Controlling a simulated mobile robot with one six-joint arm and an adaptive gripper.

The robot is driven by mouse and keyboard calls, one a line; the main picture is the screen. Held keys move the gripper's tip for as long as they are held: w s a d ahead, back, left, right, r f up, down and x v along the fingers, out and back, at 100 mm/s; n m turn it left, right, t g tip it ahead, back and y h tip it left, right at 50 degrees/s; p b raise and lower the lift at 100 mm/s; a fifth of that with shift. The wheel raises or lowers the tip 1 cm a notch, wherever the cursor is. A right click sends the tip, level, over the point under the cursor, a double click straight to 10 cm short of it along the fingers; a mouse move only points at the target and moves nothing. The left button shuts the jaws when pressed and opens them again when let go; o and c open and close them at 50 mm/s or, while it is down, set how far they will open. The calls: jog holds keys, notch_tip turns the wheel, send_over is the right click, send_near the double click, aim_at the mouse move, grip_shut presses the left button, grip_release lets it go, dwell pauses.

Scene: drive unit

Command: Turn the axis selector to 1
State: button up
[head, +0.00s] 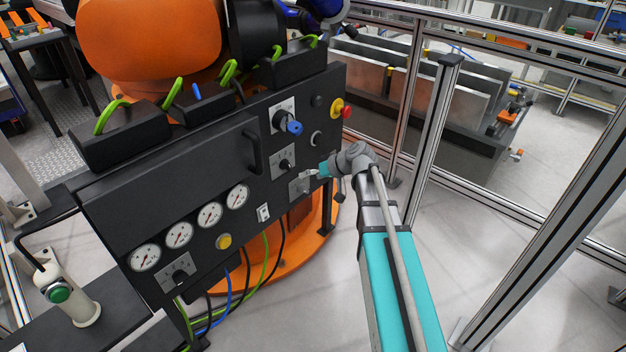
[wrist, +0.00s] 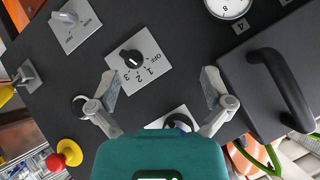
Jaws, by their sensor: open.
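The axis selector is a black knob (wrist: 131,57) on a light square plate marked OFF, 1, 2 and 3. It sits near the top middle of the wrist view; a small pale mark shows on the knob, but I cannot tell for sure which position it points to. In the head view the selector (head: 284,163) is on the black panel, below the blue-handled switch. My gripper (wrist: 159,84) is open and empty, its fingers spread wide, with the selector plate beyond and between them. In the head view my gripper (head: 312,174) is close to the panel, just right of the selector.
The blue-handled switch (head: 291,126) and a red emergency button (head: 347,112) are above. Gauges (head: 209,214) line the panel's lower left. Fence posts (head: 432,140) stand right of my arm.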

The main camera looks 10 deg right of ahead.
jog(key=s+a+r+m+g+h+p, duration=0.1)
jog(key=s+a+r+g+h+p, duration=0.1)
jog(key=s+p, duration=0.8)
jog(key=shift+s+r+g+h+p, duration=0.4)
jog(key=shift+s+r+g+h, duration=0.45)
jog(key=shift+r, duration=1.05)
jog(key=shift+w+h, duration=0.2)
jog(key=shift+h, duration=0.05)
jog(key=s+d+r+m+g+h+p, duration=0.2)
jog(key=s+r+h+p, duration=0.2)
jog(key=s+r+p, duration=0.4)
jog(key=shift+s+p, duration=0.65)
jog(key=shift+p, duration=0.25)
